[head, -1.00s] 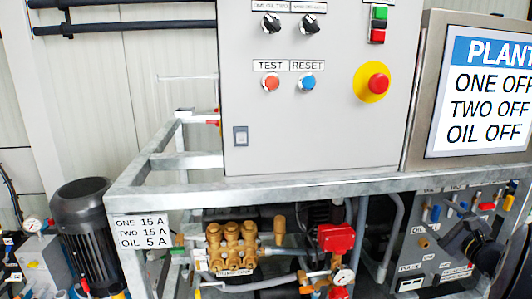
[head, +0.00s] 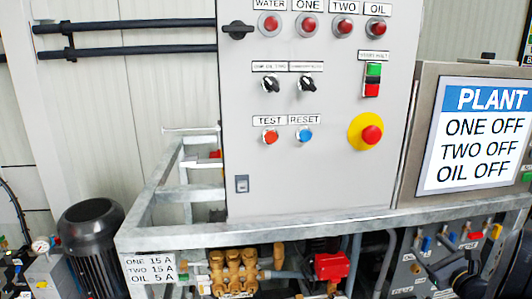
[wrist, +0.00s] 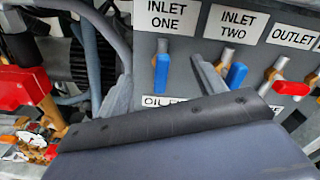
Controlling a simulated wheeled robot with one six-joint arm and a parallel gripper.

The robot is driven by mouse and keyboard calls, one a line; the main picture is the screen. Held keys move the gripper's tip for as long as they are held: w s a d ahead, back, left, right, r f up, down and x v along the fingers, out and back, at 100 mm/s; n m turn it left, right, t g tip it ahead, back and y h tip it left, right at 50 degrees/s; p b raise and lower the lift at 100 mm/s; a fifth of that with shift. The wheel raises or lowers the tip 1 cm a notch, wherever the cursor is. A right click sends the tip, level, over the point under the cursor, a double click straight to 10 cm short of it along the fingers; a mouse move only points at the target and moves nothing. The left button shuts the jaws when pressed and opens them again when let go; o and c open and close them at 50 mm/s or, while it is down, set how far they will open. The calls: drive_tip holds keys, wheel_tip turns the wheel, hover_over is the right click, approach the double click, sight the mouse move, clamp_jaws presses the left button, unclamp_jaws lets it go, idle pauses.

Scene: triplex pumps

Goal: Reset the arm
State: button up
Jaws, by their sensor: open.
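My gripper (wrist: 161,68) is open in the wrist view, its two grey fingers spread in front of the valve panel. The blue handle under INLET ONE (wrist: 161,72) shows between the fingers, and the blue handle under INLET TWO (wrist: 236,76) is just right of the right finger. I cannot tell whether the fingers touch either handle; nothing is seen held. In the head view my dark arm (head: 455,277) is at the lower right, in front of the valve panel, partly cut off by the frame.
A grey control cabinet (head: 322,185) stands on a galvanised frame (head: 300,226). A screen (head: 480,140) reads PLANT, ONE OFF, TWO OFF, OIL OFF. A brass pump (head: 235,270), a red part (head: 331,266) and a dark motor (head: 90,235) sit lower. In the wrist view, hoses and a red part (wrist: 22,88) are at left.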

drive_tip(key=shift+d+r+m+p, duration=0.15)
drive_tip(key=shift+m+p, duration=1)
drive_tip(key=shift+p, duration=0.95)
drive_tip(key=shift+a+r+m+p, duration=0.1)
drive_tip(key=shift+m+p, duration=1.05)
drive_tip(key=shift+p, duration=0.9)
drive_tip(key=shift+s+d+f, duration=0.15)
drive_tip(key=shift+s+f, duration=0.1)
drive_tip(key=shift+s, duration=0.05)
drive_tip(key=shift+s+b, duration=0.4)
drive_tip(key=shift+s, duration=0.8)
